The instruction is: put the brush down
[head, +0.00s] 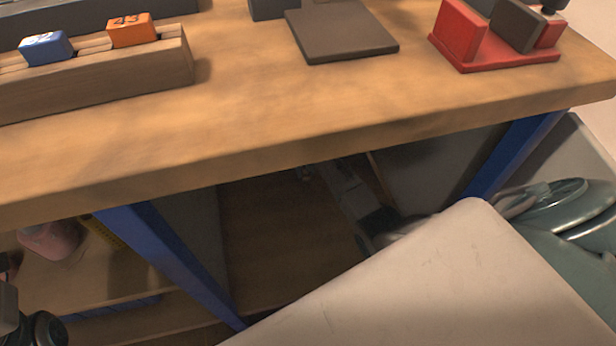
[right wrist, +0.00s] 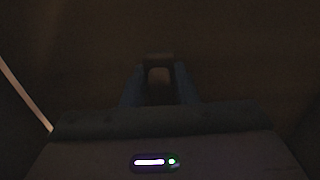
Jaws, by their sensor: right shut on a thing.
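My right gripper (head: 330,182) reaches in under the bench top, in the shade above a brown lower surface. In the right wrist view my right gripper (right wrist: 159,72) has its fingers close together around a small dark thing (right wrist: 159,58). It is probably the brush, but it is too dark to make out its shape. In the head view the held thing is too small and dim to tell, and I cannot tell whether it touches the surface below. A dark part at the lower left corner (head: 32,322) looks like my left gripper, mostly cut off by the frame.
The wooden bench top (head: 240,110) hangs over the space, with blue legs (head: 165,250) on either side. On it stand a wooden rack (head: 120,75), a dark square plate (head: 342,32) and a red holder (head: 462,38). A pink thing (head: 52,240) lies on the left lower shelf.

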